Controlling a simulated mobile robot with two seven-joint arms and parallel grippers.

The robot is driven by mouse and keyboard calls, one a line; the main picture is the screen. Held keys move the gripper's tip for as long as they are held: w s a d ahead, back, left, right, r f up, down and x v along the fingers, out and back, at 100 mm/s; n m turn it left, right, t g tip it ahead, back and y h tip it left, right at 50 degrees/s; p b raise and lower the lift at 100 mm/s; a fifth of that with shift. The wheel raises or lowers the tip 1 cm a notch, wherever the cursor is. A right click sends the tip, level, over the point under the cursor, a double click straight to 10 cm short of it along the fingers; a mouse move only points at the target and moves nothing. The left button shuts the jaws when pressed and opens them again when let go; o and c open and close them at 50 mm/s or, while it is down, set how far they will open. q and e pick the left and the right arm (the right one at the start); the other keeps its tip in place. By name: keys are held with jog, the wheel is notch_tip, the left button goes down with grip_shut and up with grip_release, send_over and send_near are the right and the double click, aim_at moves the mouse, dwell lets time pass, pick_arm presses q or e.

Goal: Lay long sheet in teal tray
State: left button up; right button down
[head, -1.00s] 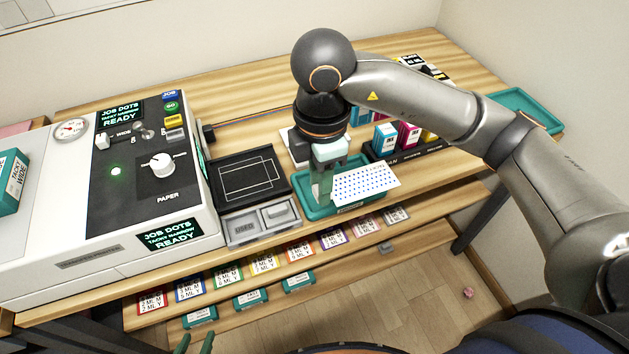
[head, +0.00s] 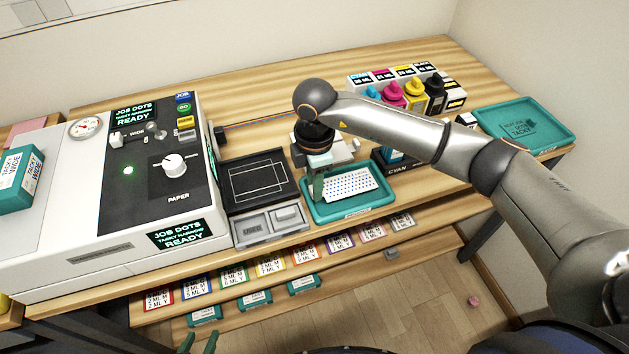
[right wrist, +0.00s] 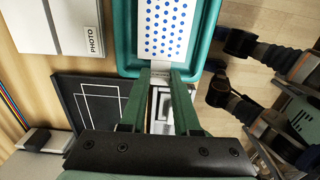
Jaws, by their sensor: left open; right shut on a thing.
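The long sheet (head: 338,183) is white with rows of blue dots. It lies within the outline of the middle teal tray (head: 383,203), level or nearly so; I cannot tell whether it touches the floor. My right gripper (head: 318,190) is shut on the sheet's left end, at the tray's left side. The right wrist view shows the fingers (right wrist: 160,72) at the near end of the dotted sheet (right wrist: 166,28), with the tray's rim (right wrist: 211,32) around it. My left gripper (head: 199,343) is open and empty at the bottom edge, only its fingertips showing.
A grey printing machine (head: 105,200) stands at left, with a black plate (head: 258,180) between it and the tray. Ink bottles (head: 412,92) stand at the back. Another teal tray (head: 545,140) is at the far right. Labelled cards (head: 304,253) line the shelf below.

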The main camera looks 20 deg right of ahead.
jog(key=shift+f, duration=0.1)
jog(key=shift+f+b, duration=0.35)
jog(key=shift+f, duration=0.05)
jog(key=c, duration=0.6)
grip_release()
jog(key=shift+c, duration=0.2)
jog(key=shift+r+p, duration=0.4)
jog(key=shift+r, duration=0.2)
notch_tip(320, 180, up, 12)
jog(key=shift+b, duration=0.3)
